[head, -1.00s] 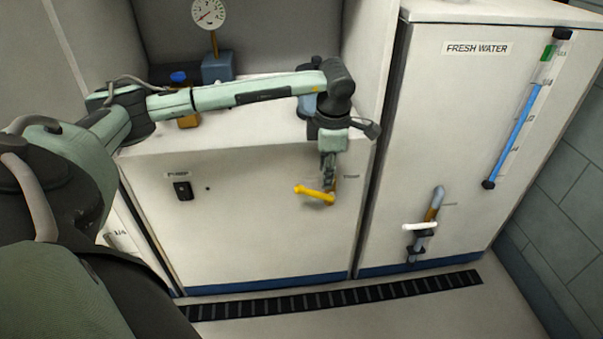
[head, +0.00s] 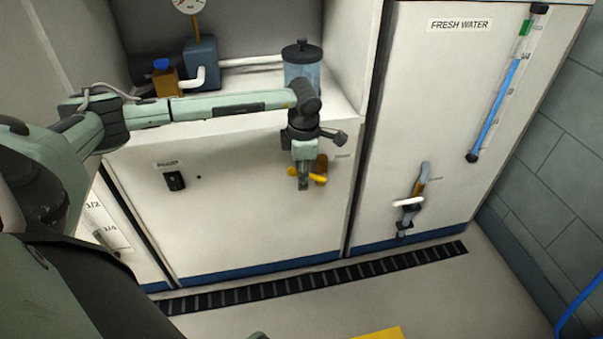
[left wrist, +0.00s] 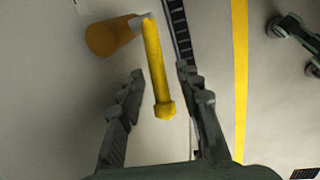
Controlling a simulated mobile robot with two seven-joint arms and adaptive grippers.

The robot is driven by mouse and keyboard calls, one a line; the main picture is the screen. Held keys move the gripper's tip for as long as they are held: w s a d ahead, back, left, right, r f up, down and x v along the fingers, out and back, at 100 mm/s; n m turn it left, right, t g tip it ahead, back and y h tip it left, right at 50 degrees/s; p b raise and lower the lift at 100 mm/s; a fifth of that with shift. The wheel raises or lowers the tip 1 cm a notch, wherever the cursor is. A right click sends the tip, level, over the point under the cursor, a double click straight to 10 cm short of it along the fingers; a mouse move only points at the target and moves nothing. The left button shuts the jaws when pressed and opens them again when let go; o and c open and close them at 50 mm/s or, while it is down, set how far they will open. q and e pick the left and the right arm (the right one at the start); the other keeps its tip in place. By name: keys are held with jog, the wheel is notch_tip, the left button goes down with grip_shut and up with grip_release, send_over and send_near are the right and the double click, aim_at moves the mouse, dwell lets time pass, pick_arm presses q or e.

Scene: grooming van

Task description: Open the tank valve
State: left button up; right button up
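A yellow lever (head: 319,180) with an orange round valve body sits on the front of the white cabinet. In the left wrist view, the lever (left wrist: 155,65) runs between the two fingers of my left gripper (left wrist: 160,75), its knobbed end toward the palm. The orange body (left wrist: 112,36) is beyond the fingertips. My left gripper (head: 303,184) is open around the lever, with gaps on both sides, and hides part of it in the head view. Another valve with a white handle (head: 408,202) is low on the fresh water tank (head: 430,90).
A jar with a dark lid (head: 302,66) stands on the cabinet's ledge behind my left wrist. A black switch (head: 175,181) is left of the lever. A floor grate (head: 300,279) runs along the cabinet base. A blue hose (head: 578,302) lies at the right.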

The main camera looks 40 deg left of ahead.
pick_arm(q)
jog(key=shift+c, duration=0.2)
grip_shut()
